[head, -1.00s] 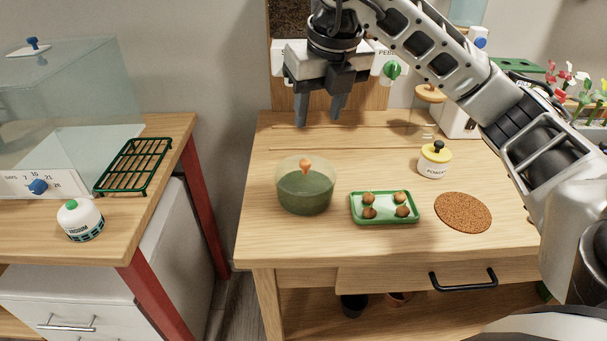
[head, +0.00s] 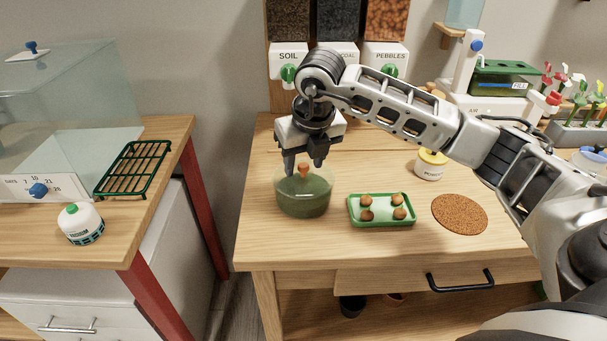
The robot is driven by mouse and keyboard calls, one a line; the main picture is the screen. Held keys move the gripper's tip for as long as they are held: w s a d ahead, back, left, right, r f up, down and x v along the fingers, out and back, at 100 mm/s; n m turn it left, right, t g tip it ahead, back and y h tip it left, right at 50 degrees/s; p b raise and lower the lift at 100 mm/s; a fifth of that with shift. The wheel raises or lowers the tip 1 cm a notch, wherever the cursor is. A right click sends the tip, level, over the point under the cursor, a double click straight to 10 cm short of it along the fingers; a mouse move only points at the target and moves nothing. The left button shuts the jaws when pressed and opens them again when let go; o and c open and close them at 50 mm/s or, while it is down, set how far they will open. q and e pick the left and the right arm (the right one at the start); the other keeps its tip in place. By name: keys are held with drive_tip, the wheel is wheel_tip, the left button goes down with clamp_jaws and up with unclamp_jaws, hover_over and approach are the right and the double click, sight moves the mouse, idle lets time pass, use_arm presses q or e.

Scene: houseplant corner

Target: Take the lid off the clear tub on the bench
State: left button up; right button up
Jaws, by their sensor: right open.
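The clear tub (head: 303,197) stands on the wooden bench (head: 400,246), with dark green contents showing through its wall. Its clear lid carries an orange knob (head: 303,170) in the middle. My right gripper (head: 303,168) is open and points down over the lid, with a finger on either side of the knob. Whether the fingers touch the knob or lid cannot be told. The gripper hides the back of the lid's rim. My left gripper is not in view.
A green tray (head: 381,211) with several brown balls sits just right of the tub, near a cork mat (head: 459,214) and a yellow-lidded jar (head: 430,165). Dispensers (head: 288,65) stand behind. The bench front left of the tub is clear.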

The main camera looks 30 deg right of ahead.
clamp_jaws()
